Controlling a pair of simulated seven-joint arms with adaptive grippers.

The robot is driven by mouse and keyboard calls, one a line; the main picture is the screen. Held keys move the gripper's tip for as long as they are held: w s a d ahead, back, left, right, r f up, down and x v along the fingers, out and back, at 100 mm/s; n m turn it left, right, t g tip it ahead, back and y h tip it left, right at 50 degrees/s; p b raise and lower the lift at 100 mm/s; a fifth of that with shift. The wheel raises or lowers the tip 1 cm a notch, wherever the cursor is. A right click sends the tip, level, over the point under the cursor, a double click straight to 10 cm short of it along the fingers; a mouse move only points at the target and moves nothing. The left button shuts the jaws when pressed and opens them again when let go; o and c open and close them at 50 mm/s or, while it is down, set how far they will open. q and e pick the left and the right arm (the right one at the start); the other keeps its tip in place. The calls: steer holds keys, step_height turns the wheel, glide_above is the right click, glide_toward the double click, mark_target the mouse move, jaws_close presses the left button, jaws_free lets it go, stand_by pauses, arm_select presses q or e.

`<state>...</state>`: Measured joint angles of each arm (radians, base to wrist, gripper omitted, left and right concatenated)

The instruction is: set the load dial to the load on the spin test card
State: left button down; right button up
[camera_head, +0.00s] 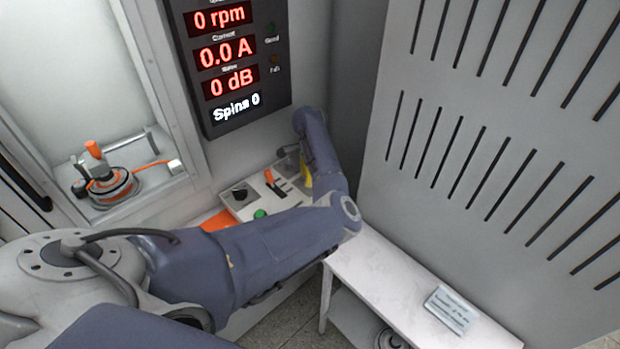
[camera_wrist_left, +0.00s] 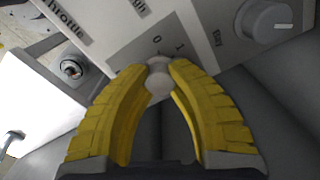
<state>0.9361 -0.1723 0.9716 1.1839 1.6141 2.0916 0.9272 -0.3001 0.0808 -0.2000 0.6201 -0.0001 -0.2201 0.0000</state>
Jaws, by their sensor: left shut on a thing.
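My left gripper (camera_head: 305,174) is at the right end of the sloping control panel (camera_head: 231,209), mostly hidden by my own arm. In the left wrist view its yellow fingers (camera_wrist_left: 158,72) are shut on a small pale grey round-ended handle (camera_wrist_left: 158,84), beside a dark plate marked 0 and 1. A round grey knob (camera_wrist_left: 270,19) with a white mark sits at the top right; I cannot read its label surely. A pale card (camera_head: 450,310) with small unreadable text, possibly the spin test card, lies on the white table. My right gripper is not in view.
The panel also has a black knob (camera_head: 241,194), an orange lever (camera_head: 270,177) and a green button (camera_head: 261,214). A display (camera_head: 222,55) above reads 0 rpm, 0.0 A, 0 dB. An orange-and-grey motor (camera_head: 108,184) stands in the bay at left. A slotted grey wall stands at right.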

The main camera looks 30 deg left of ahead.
arm_select(q)
steer(key=m, duration=1.4)
steer(key=shift+m, duration=0.4)
stand_by(0.5)
steer(key=c, duration=1.1)
jaws_free()
steer(key=shift+o, duration=0.2)
steer(key=shift+r, duration=0.1)
step_height(320, 180, up, 12)
